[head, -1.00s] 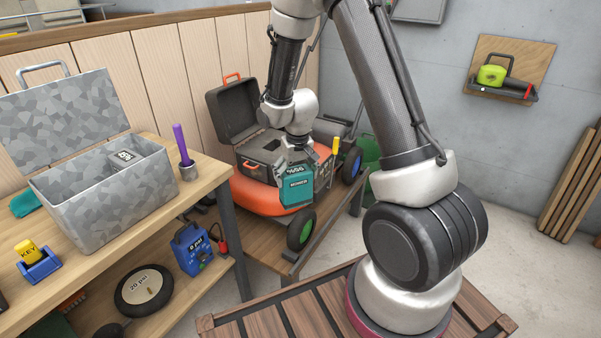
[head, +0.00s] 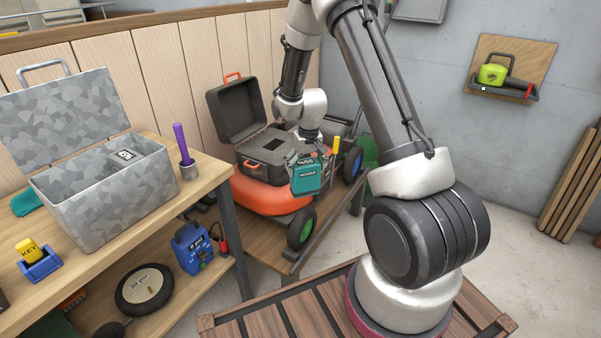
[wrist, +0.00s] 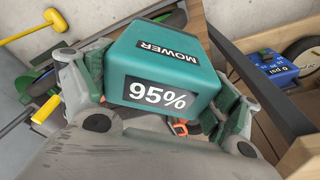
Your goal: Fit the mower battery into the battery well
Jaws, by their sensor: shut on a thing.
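The teal mower battery (head: 306,177) is held in my gripper (head: 307,158), in front of the orange mower (head: 262,194). In the wrist view the battery (wrist: 160,62) shows a "95%" label and a "MOWER" label, and my gripper (wrist: 160,105) is shut on it, with a finger on each side. The mower's dark battery box (head: 264,150) has its lid (head: 238,110) raised. The battery well (head: 272,144) appears as a dark opening in the top of the box. The battery hangs to the right of the box, apart from the opening; its underside is hidden.
A workbench (head: 205,180) on the left carries an open metal box (head: 110,195) and a purple-handled tool (head: 182,145). A blue inflator (head: 192,248) and a wheel (head: 145,290) sit on its lower shelf. The mower rests on a low wooden platform (head: 262,255).

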